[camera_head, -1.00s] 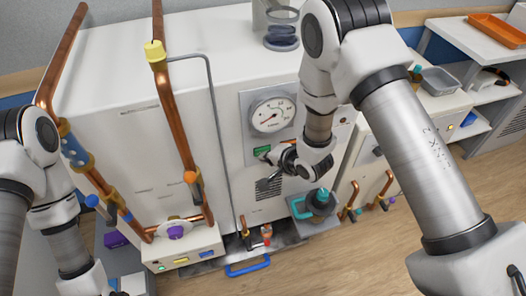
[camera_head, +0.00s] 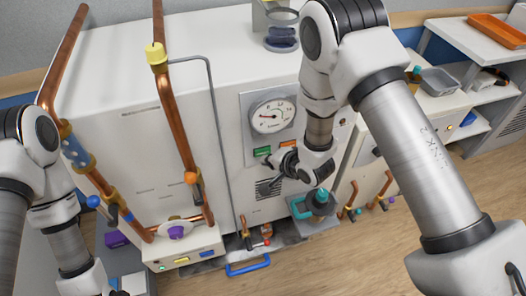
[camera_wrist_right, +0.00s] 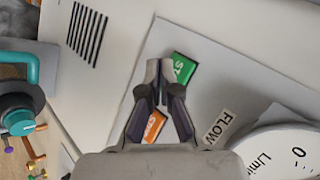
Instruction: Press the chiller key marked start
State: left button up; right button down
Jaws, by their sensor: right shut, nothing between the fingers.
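The green key (camera_head: 262,151) sits on the panel below the round gauge; in the right wrist view the green key (camera_wrist_right: 184,68) shows the letters "ST", the rest hidden by a finger. An orange key (camera_head: 287,143) is to its right; it also shows in the right wrist view (camera_wrist_right: 154,126), partly between my fingers. My right gripper (camera_head: 271,176) is shut and empty in front of the panel. In the right wrist view its fingertips (camera_wrist_right: 158,70) overlap the left edge of the green key; whether they touch it I cannot tell. My left gripper is out of view beyond the lower left.
The gauge (camera_head: 272,117) stands above the keys, beside a "FLOW" label (camera_wrist_right: 217,127). A vent grille (camera_head: 267,188) lies below them. A dark pump-like part with a teal handle (camera_head: 318,201) is to the lower right. Copper pipes (camera_head: 172,100) rise at left.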

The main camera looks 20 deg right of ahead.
jog(key=shift+s, duration=0.15)
jog(key=s, duration=0.5)
jog(key=shift+d+p, duration=0.1)
jog(key=shift+p, duration=0.3)
dwell(0.7)
jog(key=s+d+f+n+g+h, duration=0.1)
jog(key=s+d+f+n+g, duration=0.2)
jog(key=s, duration=0.5)
jog(key=s+d+f+n+g+h, duration=0.1)
jog(key=s+d+f+n+g, duration=0.2)
jog(key=s, duration=0.5)
jog(key=s+d+f+n+g+h, duration=0.2)
jog(key=s+d+f+n, duration=0.1)
jog(key=s, duration=0.6)
jog(key=shift+d+f+n+g, duration=0.35)
jog(key=shift+f+n, duration=0.25)
jog(key=shift+f, duration=0.35)
